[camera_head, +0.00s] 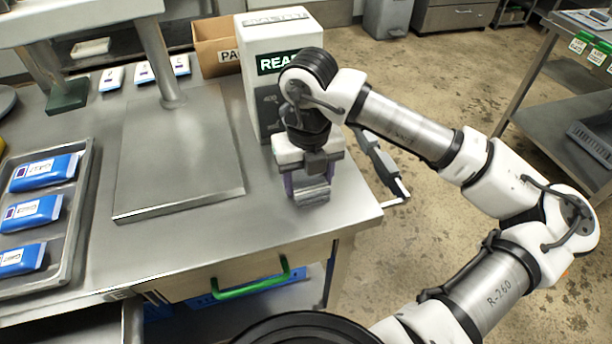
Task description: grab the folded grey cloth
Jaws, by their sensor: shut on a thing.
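My gripper (308,188) points down at the right end of the steel worktop, in front of the white box. It is shut on the folded grey cloth (313,194), a small layered grey piece showing between and just below the fingers. The wrist and fingers hide much of the cloth. I cannot tell whether the cloth still touches the worktop.
The white box (272,42) stands close behind my gripper, with a cardboard box (214,48) beside it. A raised steel plate (180,160) with a post lies to the left. A tray (78,205) holds blue pouches. A green handle (250,288) juts from the front.

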